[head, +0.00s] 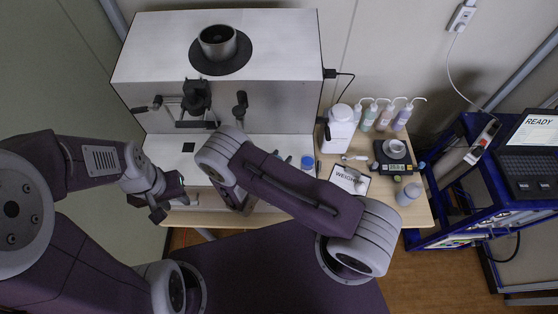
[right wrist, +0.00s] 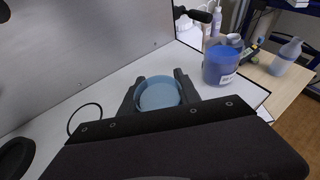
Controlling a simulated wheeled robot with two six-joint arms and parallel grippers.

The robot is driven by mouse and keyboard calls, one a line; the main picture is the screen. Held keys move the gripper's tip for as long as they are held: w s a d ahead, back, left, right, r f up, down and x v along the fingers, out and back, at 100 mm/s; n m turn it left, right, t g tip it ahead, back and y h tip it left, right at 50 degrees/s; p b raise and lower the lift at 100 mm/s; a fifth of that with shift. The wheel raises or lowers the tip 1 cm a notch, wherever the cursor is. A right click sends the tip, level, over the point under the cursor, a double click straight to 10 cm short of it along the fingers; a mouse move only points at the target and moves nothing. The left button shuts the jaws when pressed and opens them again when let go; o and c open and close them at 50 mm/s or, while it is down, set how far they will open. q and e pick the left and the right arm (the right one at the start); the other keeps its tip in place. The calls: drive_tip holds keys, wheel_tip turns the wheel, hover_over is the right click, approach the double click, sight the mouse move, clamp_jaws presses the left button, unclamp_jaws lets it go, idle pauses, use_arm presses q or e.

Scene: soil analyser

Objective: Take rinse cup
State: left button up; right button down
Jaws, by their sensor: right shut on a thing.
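A round light-blue cup (right wrist: 158,93), seen from above, sits between the two dark fingers of my right gripper (right wrist: 157,90), which is shut on it. The cup is over or on the white surface beside the grey machine; I cannot tell if it touches. In the head view my right arm hides the right gripper and this cup. A second cup with blue contents and a label (right wrist: 221,65) stands beyond the fingers; it also shows in the head view (head: 307,162). My left gripper (head: 170,204) is empty with its fingers apart, at the front left of the machine.
The grey machine (head: 150,65) with a dark round opening on top stands at the back. To the right are a white canister (head: 341,125), several pump bottles (head: 385,115), a scale (head: 394,168), a weighing sheet (head: 350,180) and a bottle (head: 408,194). A blue cart (head: 470,215) stands far right.

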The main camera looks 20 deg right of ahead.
drive_tip(key=shift+r, duration=0.15)
drive_tip(key=shift+r+b, duration=0.75)
drive_tip(key=shift+r, duration=1.1)
drive_tip(key=shift+s+d+r, duration=0.15)
drive_tip(key=shift+s+d, duration=0.05)
drive_tip(key=shift+d, duration=0.1)
drive_tip(key=s+d+r+b, duration=0.1)
drive_tip(key=s+d+r, duration=0.1)
drive_tip(key=d, duration=0.1)
drive_tip(key=s+d+r+b, duration=0.1)
drive_tip(key=d+r, duration=0.1)
drive_tip(key=shift+s+d+b, duration=0.25)
drive_tip(key=shift+s+b, duration=0.05)
drive_tip(key=shift+s+d+r+p, duration=0.45)
drive_tip(key=shift+d+p, duration=0.15)
drive_tip(key=shift+p, duration=0.45)
drive_tip(key=shift+s+d+r+p, duration=0.3)
drive_tip(key=shift+d+r+p, duration=0.25)
drive_tip(key=shift+p, duration=0.5)
drive_tip(key=shift+s+d+r+p, duration=0.4)
drive_tip(key=shift+d+p, duration=0.25)
drive_tip(key=shift+p, duration=0.4)
drive_tip(key=shift+f, duration=0.1)
